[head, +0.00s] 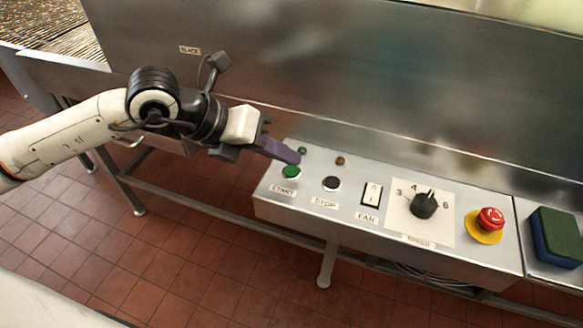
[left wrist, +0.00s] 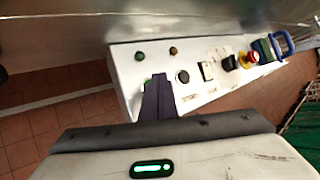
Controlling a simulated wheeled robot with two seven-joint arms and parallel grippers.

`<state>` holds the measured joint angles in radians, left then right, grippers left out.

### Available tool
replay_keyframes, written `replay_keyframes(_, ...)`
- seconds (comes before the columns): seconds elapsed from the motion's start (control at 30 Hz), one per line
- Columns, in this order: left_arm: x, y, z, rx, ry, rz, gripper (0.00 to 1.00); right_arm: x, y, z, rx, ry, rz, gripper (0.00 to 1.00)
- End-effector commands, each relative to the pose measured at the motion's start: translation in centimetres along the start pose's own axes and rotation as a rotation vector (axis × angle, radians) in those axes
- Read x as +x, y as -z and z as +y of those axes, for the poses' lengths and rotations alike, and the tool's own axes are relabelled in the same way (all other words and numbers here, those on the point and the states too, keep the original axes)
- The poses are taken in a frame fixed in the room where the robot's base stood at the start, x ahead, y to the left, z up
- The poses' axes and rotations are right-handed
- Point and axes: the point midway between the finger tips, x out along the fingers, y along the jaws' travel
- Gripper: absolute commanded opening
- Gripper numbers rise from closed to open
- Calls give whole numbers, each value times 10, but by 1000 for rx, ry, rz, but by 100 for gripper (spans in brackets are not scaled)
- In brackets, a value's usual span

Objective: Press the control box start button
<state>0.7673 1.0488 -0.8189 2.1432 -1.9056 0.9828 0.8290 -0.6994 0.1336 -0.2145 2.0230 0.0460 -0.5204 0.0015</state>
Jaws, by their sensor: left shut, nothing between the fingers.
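The control box (head: 385,232) is a long pale metal panel fixed along the front of the steel machine. The green start button (head: 291,172) is at its left end, above a START label. In the left wrist view the control box (left wrist: 205,88) runs away to the right, and the start button is mostly hidden behind my fingers. My left gripper (head: 297,158) is shut and empty, its purple fingertips just behind and above the green button. I cannot tell whether they touch the panel. In the left wrist view its fingers (left wrist: 158,85) point at the button area. My right gripper is not in view.
Right of the start button are a black stop button (head: 331,184), a white fan switch (head: 371,194), a speed knob (head: 424,205) and a red emergency button (head: 490,219). The steel wall (head: 340,80) rises behind.

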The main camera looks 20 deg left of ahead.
Motion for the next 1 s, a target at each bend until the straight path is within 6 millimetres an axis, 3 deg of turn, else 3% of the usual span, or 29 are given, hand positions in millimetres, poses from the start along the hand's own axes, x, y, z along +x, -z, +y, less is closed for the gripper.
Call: replay_keyframes(1.0, 0, 0, 0, 0, 0, 0, 0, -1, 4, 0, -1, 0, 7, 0)
